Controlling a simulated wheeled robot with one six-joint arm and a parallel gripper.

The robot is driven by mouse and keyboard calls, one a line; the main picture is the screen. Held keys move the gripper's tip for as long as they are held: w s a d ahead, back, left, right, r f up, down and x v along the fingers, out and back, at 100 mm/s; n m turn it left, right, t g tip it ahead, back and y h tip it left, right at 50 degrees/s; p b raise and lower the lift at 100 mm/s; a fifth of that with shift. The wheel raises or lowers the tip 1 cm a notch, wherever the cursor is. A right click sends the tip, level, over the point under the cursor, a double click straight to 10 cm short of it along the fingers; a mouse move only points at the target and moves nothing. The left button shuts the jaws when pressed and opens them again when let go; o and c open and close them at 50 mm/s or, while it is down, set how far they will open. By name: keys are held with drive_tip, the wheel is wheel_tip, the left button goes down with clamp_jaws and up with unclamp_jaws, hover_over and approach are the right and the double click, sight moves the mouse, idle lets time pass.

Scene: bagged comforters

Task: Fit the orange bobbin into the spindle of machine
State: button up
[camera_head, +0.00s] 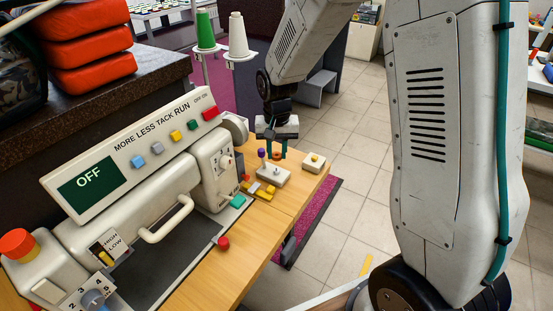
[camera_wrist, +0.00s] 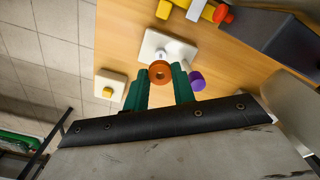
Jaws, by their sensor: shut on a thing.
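The orange bobbin (camera_wrist: 160,74) is between the green fingertips of my gripper (camera_wrist: 161,84), which is shut on it. In the head view my gripper (camera_head: 276,148) points down over a white block (camera_head: 268,176), with the orange bobbin (camera_head: 277,156) at its tips. I cannot tell whether the bobbin still touches a peg of that block. A purple bobbin (camera_head: 262,153) stands just left of the gripper; it also shows in the wrist view (camera_wrist: 197,80). The white machine (camera_head: 130,145) with an OFF screen stands to the left. I cannot make out its spindle for certain.
A small white block with a yellow button (camera_head: 314,161) sits right of the gripper on the wooden table (camera_head: 215,270). Yellow and red pieces (camera_head: 259,190) lie at left. Green and white thread cones (camera_head: 238,35) stand behind.

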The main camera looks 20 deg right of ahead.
sight(277, 160)
drive_tip(key=shift+w+f, duration=0.15)
drive_tip(key=shift+f, duration=1.65)
drive_tip(key=shift+f, duration=0.25)
drive_tip(key=shift+f, duration=0.35)
drive_tip(key=o, duration=1)
drive_tip(key=shift+r, duration=0.1)
